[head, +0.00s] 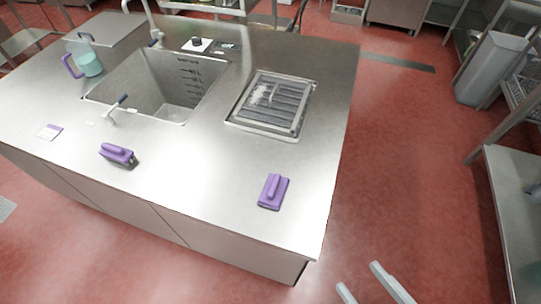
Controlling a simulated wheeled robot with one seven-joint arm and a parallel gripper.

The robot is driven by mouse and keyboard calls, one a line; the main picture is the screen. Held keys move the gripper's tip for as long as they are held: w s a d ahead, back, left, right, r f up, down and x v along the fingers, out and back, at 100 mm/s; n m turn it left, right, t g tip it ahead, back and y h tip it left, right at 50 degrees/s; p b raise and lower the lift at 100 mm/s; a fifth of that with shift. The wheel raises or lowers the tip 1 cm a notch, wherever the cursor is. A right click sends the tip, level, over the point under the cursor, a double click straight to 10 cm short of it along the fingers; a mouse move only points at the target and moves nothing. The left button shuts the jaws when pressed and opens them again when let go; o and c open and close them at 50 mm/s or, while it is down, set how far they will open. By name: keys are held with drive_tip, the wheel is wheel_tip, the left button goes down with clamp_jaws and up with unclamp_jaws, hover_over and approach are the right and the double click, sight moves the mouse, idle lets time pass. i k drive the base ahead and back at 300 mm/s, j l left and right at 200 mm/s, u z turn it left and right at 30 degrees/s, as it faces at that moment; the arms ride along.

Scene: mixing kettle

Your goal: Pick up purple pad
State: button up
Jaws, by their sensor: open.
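A flat purple pad (273,191) with a raised grip lies on the steel counter near its front right corner. A second purple item (118,154) with a similar grip and a darker underside lies further left near the front edge; whether it is a pad or a brush is hard to tell. My gripper (358,276) shows at the bottom edge as two pale fingers, apart and empty. In the picture it is below and to the right of the pad, over the floor beyond the counter's corner. The rest of my gripper is out of frame.
Shelving and a steel table (515,200) stand at right. Red floor between is clear.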

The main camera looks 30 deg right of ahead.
sight(272, 195)
drive_tip(key=l+u, duration=0.4)
drive_tip(key=k+l+u, duration=0.1)
drive_tip(key=u, duration=0.35)
drive_tip(key=l, duration=0.1)
